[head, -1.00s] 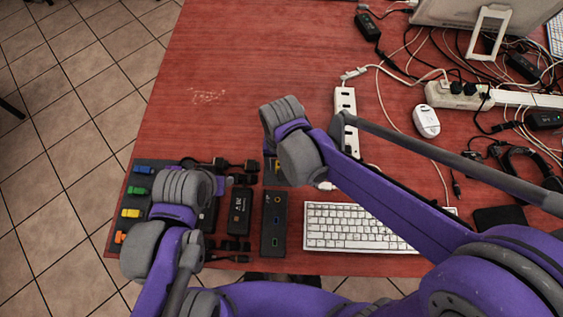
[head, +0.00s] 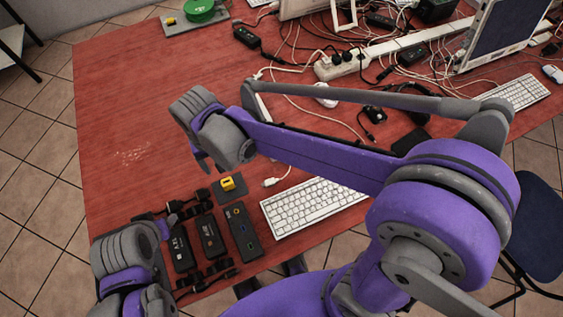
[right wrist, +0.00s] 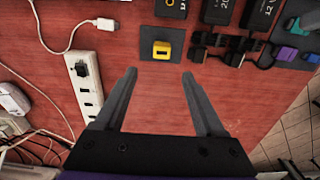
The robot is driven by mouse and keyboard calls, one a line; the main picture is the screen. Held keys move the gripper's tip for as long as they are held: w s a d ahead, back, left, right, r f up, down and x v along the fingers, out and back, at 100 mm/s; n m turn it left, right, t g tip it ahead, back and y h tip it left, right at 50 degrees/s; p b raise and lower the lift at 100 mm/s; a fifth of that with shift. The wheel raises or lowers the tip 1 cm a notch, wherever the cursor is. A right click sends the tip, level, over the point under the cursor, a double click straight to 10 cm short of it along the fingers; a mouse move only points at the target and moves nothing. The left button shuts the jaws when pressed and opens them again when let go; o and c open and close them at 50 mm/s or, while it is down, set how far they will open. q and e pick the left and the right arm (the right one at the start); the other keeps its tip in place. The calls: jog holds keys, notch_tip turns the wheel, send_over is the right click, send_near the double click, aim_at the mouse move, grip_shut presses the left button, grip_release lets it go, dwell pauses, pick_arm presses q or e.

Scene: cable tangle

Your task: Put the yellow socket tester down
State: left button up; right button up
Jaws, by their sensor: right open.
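The yellow socket tester (head: 228,184) sits on a small dark grey pad (head: 236,196) on the red table, left of the white keyboard. In the right wrist view the tester (right wrist: 162,50) rests on the same pad (right wrist: 147,33), beyond my fingertips and apart from them. My right gripper (right wrist: 158,75) is open with nothing between its fingers. In the head view its fingers are mostly hidden behind my wrist, above and left of the tester. My left arm is at the lower left of the head view; its jaws are not clearly visible.
Black adapters (head: 208,236) and a dark box with ports (head: 242,232) lie beside the pad. The keyboard (head: 312,205) is to the right. A white power strip (right wrist: 88,90) lies left of my right gripper. Cables crowd the back right. The table's left part is clear.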

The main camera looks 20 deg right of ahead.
jog(key=s+d+t, duration=0.2)
jog(key=s+d, duration=0.3)
jog(key=d, duration=0.4)
jog(key=s+d+t, duration=0.3)
jog(key=s+d, duration=0.2)
jog(key=d, duration=0.4)
jog(key=shift+d+r, duration=0.25)
jog(key=shift+r, duration=0.2)
